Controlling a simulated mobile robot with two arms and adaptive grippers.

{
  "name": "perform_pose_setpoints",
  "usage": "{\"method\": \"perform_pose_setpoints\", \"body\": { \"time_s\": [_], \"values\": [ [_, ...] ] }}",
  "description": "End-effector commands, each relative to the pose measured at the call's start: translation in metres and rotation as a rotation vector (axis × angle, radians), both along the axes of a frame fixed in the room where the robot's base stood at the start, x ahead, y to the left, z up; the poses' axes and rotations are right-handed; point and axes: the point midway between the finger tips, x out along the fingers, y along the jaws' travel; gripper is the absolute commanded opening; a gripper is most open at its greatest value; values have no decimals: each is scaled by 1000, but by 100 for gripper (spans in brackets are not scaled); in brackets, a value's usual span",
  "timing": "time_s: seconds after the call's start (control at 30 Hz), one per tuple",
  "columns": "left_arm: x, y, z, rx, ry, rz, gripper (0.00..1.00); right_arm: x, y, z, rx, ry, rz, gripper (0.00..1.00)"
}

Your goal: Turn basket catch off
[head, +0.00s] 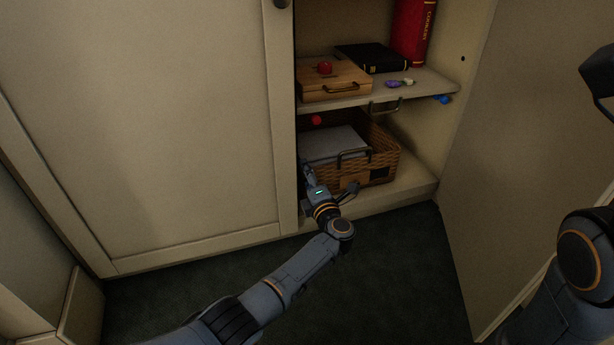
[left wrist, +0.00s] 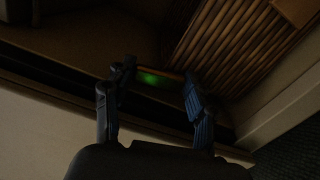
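A wicker basket (head: 385,150) stands on the cupboard's lower shelf, with a dark handle (head: 352,154) and a dark patch on its front. Its slats (left wrist: 225,45) fill the upper right of the left wrist view. I cannot make out a basket catch for certain. My left gripper (head: 330,178) is low in front of the basket's left part, fingers spread. The left wrist view shows its fingers (left wrist: 158,76) apart, with a dim green glow between the tips; what glows is unclear. Only a dark part of my right arm shows at the right edge; its fingers are not clear.
The upper shelf (head: 430,82) holds a wooden box (head: 335,82), black book (head: 370,58), red book (head: 413,32) and small items. A closed door (head: 150,130) is left; an open door (head: 530,130) is right.

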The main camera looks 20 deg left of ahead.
Motion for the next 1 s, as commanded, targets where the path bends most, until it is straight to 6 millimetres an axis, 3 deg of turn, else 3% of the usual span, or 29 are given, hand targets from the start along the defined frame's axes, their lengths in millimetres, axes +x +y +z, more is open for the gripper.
{"method": "perform_pose_setpoints", "body": {
  "time_s": [0.67, 0.7, 0.77, 0.8, 1.0],
  "values": [
    [1, -2, -1, -104, -67, 0, 24, 0, 0, -8, 0, 1, -1, 0],
    [0, -2, -1, -104, -67, 0, 62, 0, 0, -8, 0, 1, -1, 0],
    [1, -2, -1, -104, -66, 0, 74, 0, 0, -8, 0, 1, -1, 0],
    [0, -2, -1, -104, -66, 0, 79, 0, 0, -8, 0, 1, -1, 0],
    [1, -2, 0, -103, -67, 1, 79, 0, 0, -8, 0, 1, -1, 0]
  ]
}}
